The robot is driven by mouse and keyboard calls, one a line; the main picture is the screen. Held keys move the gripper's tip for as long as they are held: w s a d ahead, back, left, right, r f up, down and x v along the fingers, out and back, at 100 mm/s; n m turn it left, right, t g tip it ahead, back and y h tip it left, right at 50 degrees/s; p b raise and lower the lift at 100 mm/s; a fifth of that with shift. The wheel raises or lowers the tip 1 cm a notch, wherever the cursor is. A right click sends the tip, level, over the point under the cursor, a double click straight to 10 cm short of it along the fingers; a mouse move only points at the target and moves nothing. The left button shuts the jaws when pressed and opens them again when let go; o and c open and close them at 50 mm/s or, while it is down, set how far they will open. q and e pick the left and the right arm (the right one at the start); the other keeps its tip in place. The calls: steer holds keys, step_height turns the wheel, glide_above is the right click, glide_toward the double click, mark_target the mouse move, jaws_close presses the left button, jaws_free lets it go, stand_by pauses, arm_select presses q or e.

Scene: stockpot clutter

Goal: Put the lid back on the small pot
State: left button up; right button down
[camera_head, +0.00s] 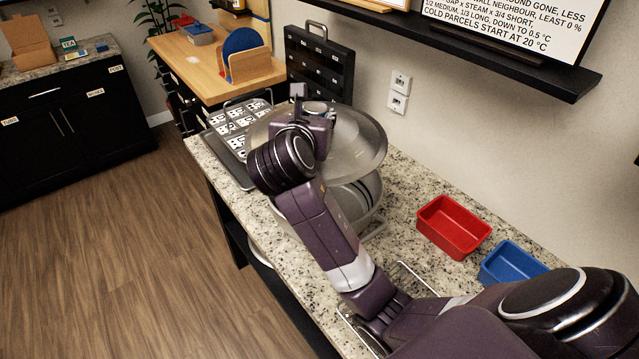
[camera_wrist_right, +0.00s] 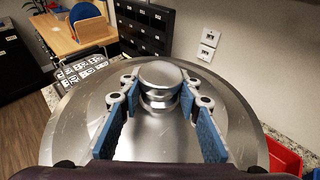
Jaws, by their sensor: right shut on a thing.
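The lid (camera_head: 362,142) is a wide, shiny metal dome with a round knob. It fills much of the right wrist view (camera_wrist_right: 85,120), and its knob (camera_wrist_right: 160,74) stands between the blue finger pads. My right gripper (camera_head: 314,112) is shut on the knob; it also shows in the wrist view (camera_wrist_right: 160,98). A metal pot (camera_head: 362,204) stands on the counter below the lid, partly hidden by my right arm and the lid. The lid's rim appears above the pot's rim; exact alignment is hidden. My left gripper is not in view.
The speckled counter (camera_head: 408,182) holds a red bin (camera_head: 453,226) and a blue bin (camera_head: 511,264) right of the pot. A tray with labelled cards (camera_head: 236,122) lies behind the pot. A black drawer cabinet (camera_head: 319,66) stands behind. A dark shelf (camera_head: 470,48) overhangs the wall side.

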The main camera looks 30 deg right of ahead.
steer(key=d+r, duration=0.1)
steer(key=w+d+r, duration=0.1)
steer(key=d+r, duration=0.1)
steer(key=r, duration=0.1)
steer(key=shift+w+d, duration=0.15)
steer(key=shift+w, duration=0.15)
step_height(320, 180, down, 20)
steer(key=shift+r+n+t+y, duration=0.2)
steer(key=shift+n+t+y, duration=0.1)
steer(key=c, duration=1.5)
jaws_free()
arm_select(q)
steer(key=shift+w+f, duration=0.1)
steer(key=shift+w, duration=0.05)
arm_select(e)
steer(key=shift+o, duration=0.5)
arm_select(q)
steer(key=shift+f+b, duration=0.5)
steer(key=shift+b, duration=0.15)
arm_select(e)
steer(key=v, duration=1.2)
